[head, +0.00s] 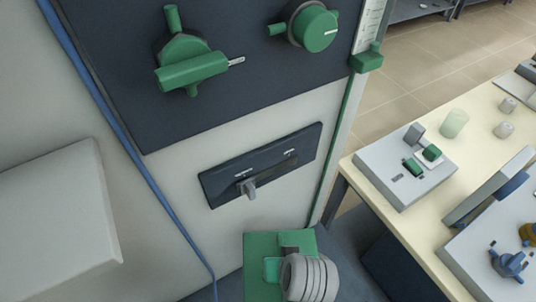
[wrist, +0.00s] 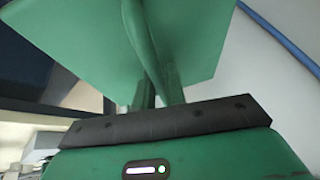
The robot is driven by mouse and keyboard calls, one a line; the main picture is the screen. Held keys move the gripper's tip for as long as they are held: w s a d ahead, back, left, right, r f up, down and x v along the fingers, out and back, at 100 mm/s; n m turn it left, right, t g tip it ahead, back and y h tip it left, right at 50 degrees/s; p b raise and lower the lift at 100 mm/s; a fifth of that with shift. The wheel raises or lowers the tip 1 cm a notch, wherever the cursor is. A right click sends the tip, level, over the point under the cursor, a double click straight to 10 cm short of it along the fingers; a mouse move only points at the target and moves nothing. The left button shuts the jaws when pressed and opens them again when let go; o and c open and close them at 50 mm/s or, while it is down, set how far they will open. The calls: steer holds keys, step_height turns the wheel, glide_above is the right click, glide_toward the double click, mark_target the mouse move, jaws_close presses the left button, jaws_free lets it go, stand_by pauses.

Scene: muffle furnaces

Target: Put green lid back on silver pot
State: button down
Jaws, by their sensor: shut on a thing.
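The green lid (wrist: 190,45) is a flat, straight-edged plate that fills the upper part of the wrist view. A raised green handle stands out from it towards my gripper. My gripper (wrist: 158,88) is shut on this handle. In the head view a square green plate, which looks like the lid (head: 256,285), shows at the bottom centre, partly hidden behind my grey ribbed wrist. The fingertips cannot be made out there. I cannot make out a silver pot in either view.
A dark furnace panel (head: 115,90) with green knobs (head: 316,30) and a switch plate (head: 222,182) stand above the lid. A pale box (head: 60,215) juts in at the left. At the right, a cream table (head: 440,215) holds grey devices (head: 385,180) and small cups (head: 454,122).

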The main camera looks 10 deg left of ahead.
steer(key=shift+m, duration=0.6)
steer(key=w+d+r, duration=0.1)
steer(key=d, duration=0.1)
steer(key=w+d+r, duration=0.1)
steer(key=d+r, duration=0.1)
steer(key=w+d+r, duration=0.2)
steer(key=shift+w+d, duration=0.1)
steer(key=shift+d, duration=0.2)
steer(key=shift+s+a, duration=0.1)
steer(key=shift+s, duration=0.1)
steer(key=shift+w, duration=0.1)
steer(key=shift+a+r+p, duration=0.1)
steer(key=shift+r+p, duration=0.1)
steer(key=shift+p, duration=0.1)
steer(key=shift+f, duration=0.1)
